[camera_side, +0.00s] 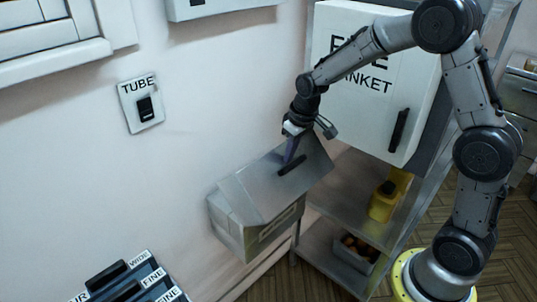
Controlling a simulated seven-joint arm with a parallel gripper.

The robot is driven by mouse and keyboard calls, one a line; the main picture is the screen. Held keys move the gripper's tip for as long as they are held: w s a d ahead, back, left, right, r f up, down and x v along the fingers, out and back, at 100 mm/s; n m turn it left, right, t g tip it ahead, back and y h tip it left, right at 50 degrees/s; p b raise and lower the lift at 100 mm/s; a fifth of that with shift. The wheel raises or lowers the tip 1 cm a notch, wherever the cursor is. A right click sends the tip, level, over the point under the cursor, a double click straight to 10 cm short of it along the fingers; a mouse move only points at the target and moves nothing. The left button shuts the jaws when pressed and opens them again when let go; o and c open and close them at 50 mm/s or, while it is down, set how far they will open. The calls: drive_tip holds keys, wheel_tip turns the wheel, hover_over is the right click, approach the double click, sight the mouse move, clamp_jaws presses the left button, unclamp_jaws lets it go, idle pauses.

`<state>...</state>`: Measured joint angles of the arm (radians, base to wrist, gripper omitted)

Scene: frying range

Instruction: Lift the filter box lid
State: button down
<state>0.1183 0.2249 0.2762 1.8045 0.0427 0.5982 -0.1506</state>
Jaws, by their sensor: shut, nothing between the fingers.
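The filter box (228,229) is a grey metal box on the wall at the middle of the side view. Its sloping lid (258,188) carries a dark bar handle (291,165) near its upper right part. The lid looks down over the box; I cannot tell whether there is a gap under it. My gripper (289,160) is shut with its fingertips at the handle. The view does not show whether they touch it, and nothing shows between the fingers.
A white fire blanket cabinet (345,95) with a dark handle hangs right of the box. Below it, a metal shelf (345,211) holds a yellow container (384,203) and a bin (353,250). A TUBE switch (141,103) is on the left wall. Labelled dark-handled units (130,281) stand lower left.

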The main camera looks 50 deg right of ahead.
drive_tip(key=shift+g, duration=0.3)
drive_tip(key=shift+s+f, duration=0.5)
drive_tip(key=shift+s, duration=0.25)
drive_tip(key=shift+s+f, duration=0.45)
drive_tip(key=shift+s, duration=0.25)
drive_tip(key=shift+s+f, duration=0.5)
drive_tip(key=shift+s, duration=0.25)
drive_tip(key=shift+r, duration=2.65)
wheel_tip(320, 180, up, 5)
hover_over(298, 180)
drive_tip(key=shift+s+r, duration=0.1)
drive_tip(key=shift+s, duration=0.1)
